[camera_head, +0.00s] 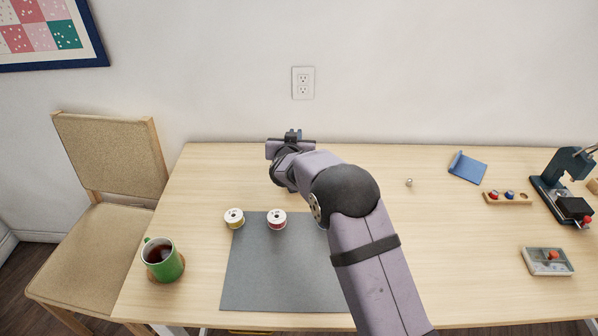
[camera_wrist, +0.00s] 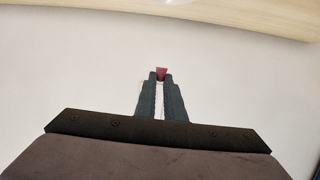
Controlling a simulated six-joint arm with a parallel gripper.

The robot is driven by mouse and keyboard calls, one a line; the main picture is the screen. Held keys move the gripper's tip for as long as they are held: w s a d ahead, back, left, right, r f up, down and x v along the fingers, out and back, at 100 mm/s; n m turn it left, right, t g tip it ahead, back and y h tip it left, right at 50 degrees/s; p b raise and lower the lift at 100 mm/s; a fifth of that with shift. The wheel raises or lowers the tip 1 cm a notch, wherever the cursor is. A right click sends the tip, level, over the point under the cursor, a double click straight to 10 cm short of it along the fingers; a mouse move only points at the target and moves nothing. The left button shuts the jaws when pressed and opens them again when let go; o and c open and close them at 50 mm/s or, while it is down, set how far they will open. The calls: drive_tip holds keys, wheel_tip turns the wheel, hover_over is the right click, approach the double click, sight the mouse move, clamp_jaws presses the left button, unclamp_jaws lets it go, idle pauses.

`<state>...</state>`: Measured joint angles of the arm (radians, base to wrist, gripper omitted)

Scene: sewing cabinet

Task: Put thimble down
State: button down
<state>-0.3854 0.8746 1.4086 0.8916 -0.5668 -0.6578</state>
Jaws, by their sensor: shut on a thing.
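My gripper (camera_wrist: 161,74) is shut on a small dark red thing, of which only the tip (camera_wrist: 162,71) shows between the fingertips. I cannot tell whether it is a thimble. In the head view my gripper (camera_head: 292,135) is at the table's back edge, largely hidden behind my own wrist, and the held thing is not visible there. A small silvery thing (camera_head: 408,182) stands on the table to the right of my arm. It could be a thimble, but it is too small to tell.
A green mug (camera_head: 165,262) stands left.

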drive_tip(key=shift+f, duration=0.1)
drive_tip(key=shift+f+p, duration=0.3)
drive_tip(key=shift+f, duration=4.6)
drive_tip(key=shift+f, duration=0.1)
drive_tip(key=shift+f+b, duration=0.4)
drive_tip(key=shift+b, duration=0.05)
drive_tip(key=shift+f, duration=0.2)
drive_tip(key=c, duration=1.9)
unclamp_jaws()
drive_tip(key=shift+s, duration=0.1)
